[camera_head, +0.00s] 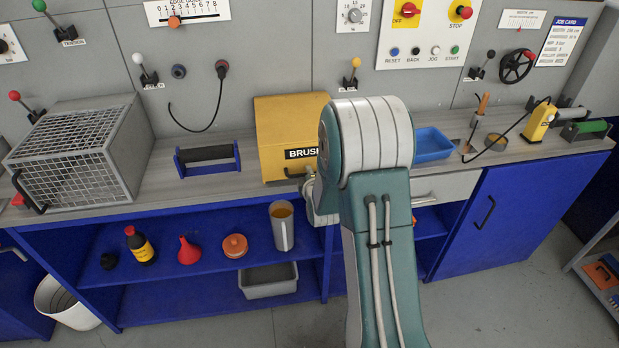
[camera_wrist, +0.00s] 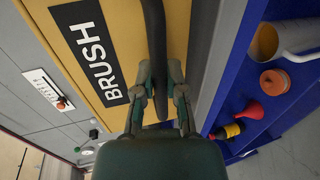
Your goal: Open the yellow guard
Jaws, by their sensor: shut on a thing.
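The yellow guard (camera_head: 280,118) is a box-shaped cover with a black BRUSH label. It sits down on the bench top, and my arm hides its right part. A dark bar handle (camera_head: 292,174) runs along its lower front. In the wrist view, the guard face (camera_wrist: 112,22) fills the upper middle, with the dark handle (camera_wrist: 154,35) standing in front of it. My gripper (camera_wrist: 162,98) is shut on the handle, one finger on each side. In the head view my arm hides most of the gripper.
A wire-mesh cage (camera_head: 75,155) and a blue roller stand (camera_head: 208,158) stand left on the bench. A blue tray (camera_head: 432,145) lies right of my arm. Below, the blue shelf holds a grey jug (camera_head: 282,228), a red funnel (camera_head: 189,250) and a bottle (camera_head: 140,246).

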